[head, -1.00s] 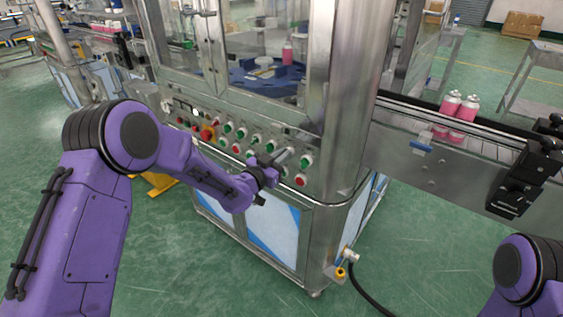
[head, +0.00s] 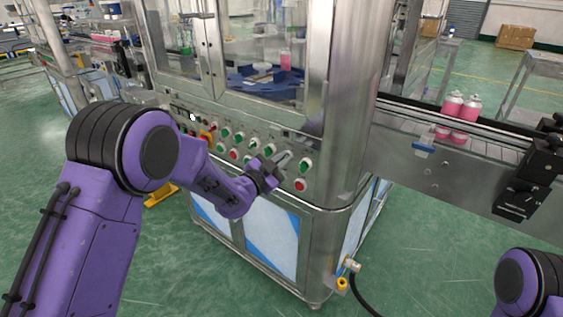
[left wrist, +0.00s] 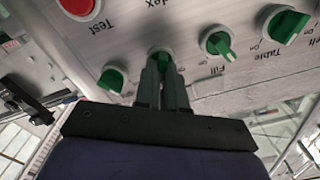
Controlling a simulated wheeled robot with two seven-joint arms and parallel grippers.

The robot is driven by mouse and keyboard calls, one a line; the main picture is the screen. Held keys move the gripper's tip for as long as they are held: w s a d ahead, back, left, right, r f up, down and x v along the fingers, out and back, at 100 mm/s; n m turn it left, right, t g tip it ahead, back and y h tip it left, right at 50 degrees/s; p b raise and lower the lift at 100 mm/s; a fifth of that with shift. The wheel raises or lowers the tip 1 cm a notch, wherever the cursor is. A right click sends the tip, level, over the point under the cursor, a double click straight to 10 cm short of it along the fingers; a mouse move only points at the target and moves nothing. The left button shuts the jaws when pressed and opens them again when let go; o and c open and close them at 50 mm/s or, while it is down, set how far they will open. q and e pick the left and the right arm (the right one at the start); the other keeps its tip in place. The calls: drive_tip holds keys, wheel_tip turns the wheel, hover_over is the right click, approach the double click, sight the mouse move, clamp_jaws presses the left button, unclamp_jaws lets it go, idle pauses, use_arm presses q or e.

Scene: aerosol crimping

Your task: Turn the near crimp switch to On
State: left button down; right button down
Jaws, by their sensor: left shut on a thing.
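My left gripper (head: 283,158) is at the front control panel of the machine, near its right-hand corner. In the left wrist view its two fingers (left wrist: 164,68) are shut on a green switch (left wrist: 160,52). I take this for the near crimp switch; the fingers and palm hide its label and much of its handle. A green switch marked Fill (left wrist: 216,42) and one marked Table (left wrist: 287,24) are to its right in that view. Another green switch (left wrist: 113,79) is to its left, its label hidden. My right gripper is out of view.
A red Test button (left wrist: 78,6) is close by in the left wrist view. The panel (head: 325,187) holds several other green switches and red buttons. Pink cans (head: 466,107) stand on the conveyor at right. A hose (head: 372,290) lies on the floor.

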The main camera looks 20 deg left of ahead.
use_arm(q)
drive_tip(key=c, duration=1.2)
unclamp_jaws()
drive_tip(key=b+v, duration=0.1)
drive_tip(key=v, duration=0.9)
drive_tip(key=shift+s+b, duration=0.3)
